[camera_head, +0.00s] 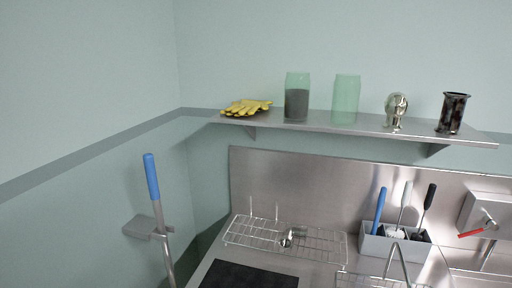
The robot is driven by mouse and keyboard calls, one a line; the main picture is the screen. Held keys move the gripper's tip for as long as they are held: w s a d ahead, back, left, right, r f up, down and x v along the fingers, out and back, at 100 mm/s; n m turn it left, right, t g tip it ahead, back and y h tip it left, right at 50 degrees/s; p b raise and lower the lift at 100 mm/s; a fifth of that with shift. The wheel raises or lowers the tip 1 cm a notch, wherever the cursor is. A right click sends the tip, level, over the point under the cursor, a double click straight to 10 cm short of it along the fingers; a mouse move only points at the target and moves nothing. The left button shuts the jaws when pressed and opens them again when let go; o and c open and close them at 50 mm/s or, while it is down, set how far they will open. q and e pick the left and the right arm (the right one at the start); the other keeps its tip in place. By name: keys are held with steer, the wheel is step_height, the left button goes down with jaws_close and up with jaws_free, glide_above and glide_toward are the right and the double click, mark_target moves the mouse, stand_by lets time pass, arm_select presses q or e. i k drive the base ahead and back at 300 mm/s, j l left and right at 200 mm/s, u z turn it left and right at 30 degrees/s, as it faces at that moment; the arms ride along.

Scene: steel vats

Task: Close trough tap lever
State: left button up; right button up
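A tap (490,222) is mounted on a steel wall box at the right edge. Its red-handled lever (471,234) points left and slightly down. A spout or pipe (487,255) runs down below the tap. I cannot tell from this view whether water runs, and the basin below is mostly outside the picture. Neither of my grippers is in view.
A grey caddy (370,244) holding brushes stands left of the tap. A wire rack (262,236) and black mat (245,276) lie on the steel counter. A shelf (350,124) with gloves and jars is above. A blue-handled pole (152,178) hangs left.

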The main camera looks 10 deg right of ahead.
mark_target(492, 225)
steer(key=z, duration=1.7)
